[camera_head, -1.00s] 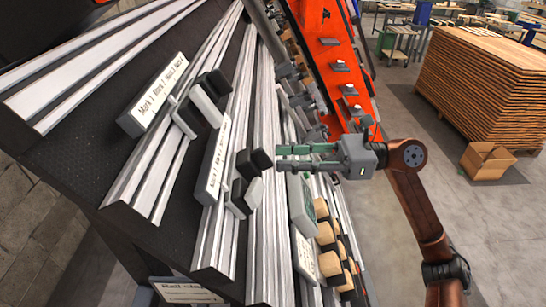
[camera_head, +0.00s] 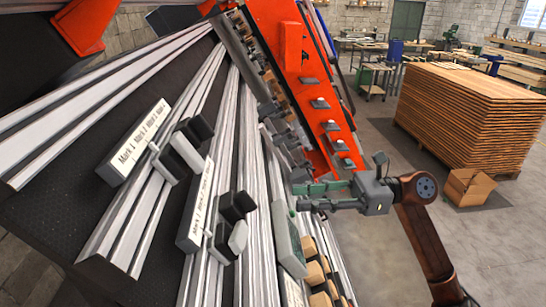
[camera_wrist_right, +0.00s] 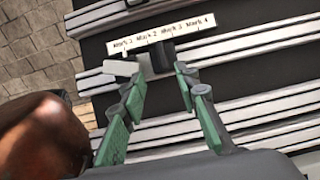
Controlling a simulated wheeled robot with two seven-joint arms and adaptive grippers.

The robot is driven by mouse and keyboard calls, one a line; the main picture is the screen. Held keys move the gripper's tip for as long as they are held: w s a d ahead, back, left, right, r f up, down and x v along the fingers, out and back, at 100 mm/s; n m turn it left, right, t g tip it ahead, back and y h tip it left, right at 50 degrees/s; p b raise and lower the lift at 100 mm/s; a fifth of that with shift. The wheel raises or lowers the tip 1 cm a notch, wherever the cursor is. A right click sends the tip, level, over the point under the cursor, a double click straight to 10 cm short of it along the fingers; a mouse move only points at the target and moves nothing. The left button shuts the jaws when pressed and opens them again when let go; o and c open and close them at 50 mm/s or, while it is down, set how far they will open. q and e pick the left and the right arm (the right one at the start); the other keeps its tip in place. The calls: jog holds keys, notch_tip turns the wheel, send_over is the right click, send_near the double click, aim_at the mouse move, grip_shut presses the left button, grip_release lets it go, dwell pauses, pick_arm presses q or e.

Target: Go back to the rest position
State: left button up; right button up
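My right gripper (camera_head: 299,197) reaches in from the right in the head view, on a brown arm, with its green-padded fingers pointing left. In the right wrist view the fingers (camera_wrist_right: 163,82) stand apart, with nothing held between them. A white label plate marked "Mark 1" to "Mark 4" (camera_wrist_right: 160,36) lies beyond the fingertips there, with a dark block and a white block (camera_wrist_right: 120,68) below it. In the head view the fingertips are clear of the nearer dark block (camera_head: 236,206). My left gripper is not in view.
Silver rails (camera_head: 105,235) on a dark panel fill the left. An orange beam (camera_head: 300,75) with small grey fittings runs behind my gripper. A green-grey device (camera_head: 289,240) sits just below the gripper. Stacked wooden boards (camera_head: 465,115) and a carton (camera_head: 468,187) stand on open floor at right.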

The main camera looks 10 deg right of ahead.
aim_at(252, 200)
jog(key=a, duration=0.3)
jog(key=w+a, duration=0.1)
jog(key=a, duration=0.7)
jog(key=shift+w+a, duration=0.25)
jog(key=shift+w+d, duration=0.15)
jog(key=shift+w, duration=0.25)
